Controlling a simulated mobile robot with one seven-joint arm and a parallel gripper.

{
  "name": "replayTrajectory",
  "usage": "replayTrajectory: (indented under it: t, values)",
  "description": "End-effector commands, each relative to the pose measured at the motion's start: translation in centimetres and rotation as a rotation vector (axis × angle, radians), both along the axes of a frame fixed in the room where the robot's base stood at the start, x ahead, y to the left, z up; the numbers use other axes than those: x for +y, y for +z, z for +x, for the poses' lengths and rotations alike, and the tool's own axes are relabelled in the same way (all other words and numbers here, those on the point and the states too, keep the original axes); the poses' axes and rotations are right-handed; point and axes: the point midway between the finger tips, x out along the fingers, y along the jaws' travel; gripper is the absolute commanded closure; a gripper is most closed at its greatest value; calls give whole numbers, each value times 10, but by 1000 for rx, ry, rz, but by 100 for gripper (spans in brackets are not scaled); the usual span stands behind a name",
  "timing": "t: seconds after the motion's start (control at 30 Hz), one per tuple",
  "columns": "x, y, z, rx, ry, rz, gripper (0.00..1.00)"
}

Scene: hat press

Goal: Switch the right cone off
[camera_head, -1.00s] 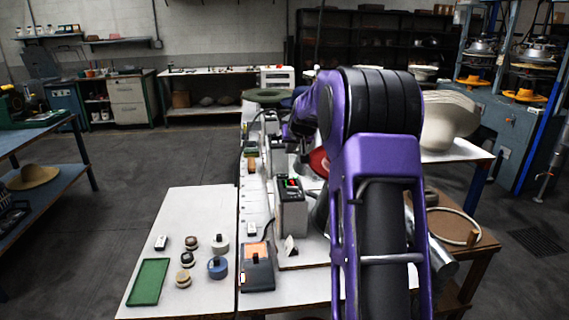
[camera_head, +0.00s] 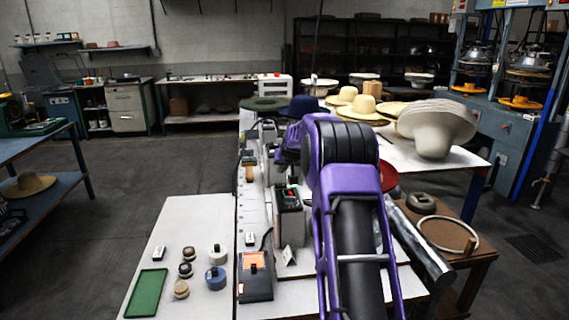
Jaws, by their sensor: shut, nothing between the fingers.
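A grey control box (camera_head: 289,221) with a black top and small green and red marks stands on the white bench, just left of my purple arm. I cannot tell which cone it belongs to. No cone or its switch shows clearly; my arm covers the bench right of the box. A shiny metal cylinder (camera_head: 424,246) slants along the right side of my arm; I cannot tell whether it is part of a cone. My arm reaches forward over the bench, and its far end is near the back of the box. My gripper fingers are hidden behind the arm.
A black-and-orange device (camera_head: 255,278) lies in front of the box. A green tray (camera_head: 146,294) and several small round pots are on the left bench. A wooden stand (camera_head: 457,240) with a pale ring is at right. Hats (camera_head: 303,107) line the back. Floor at left is clear.

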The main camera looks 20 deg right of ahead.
Motion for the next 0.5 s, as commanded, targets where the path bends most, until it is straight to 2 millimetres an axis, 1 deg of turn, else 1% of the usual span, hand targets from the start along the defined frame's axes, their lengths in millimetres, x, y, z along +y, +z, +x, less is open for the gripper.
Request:
replayTrajectory:
  t: [0.03, 0.1, 0.2, 0.33, 0.5]
  values:
    - [0, -7, 6, 2, 0, 1, 100]
    - [1, -19, 5, 4, 0, 2, 100]
    - [3, -32, 6, 3, 0, 2, 100]
    - [4, -41, 6, 1, 0, 0, 100]
    - [5, -45, 6, 0, 0, 0, 100]
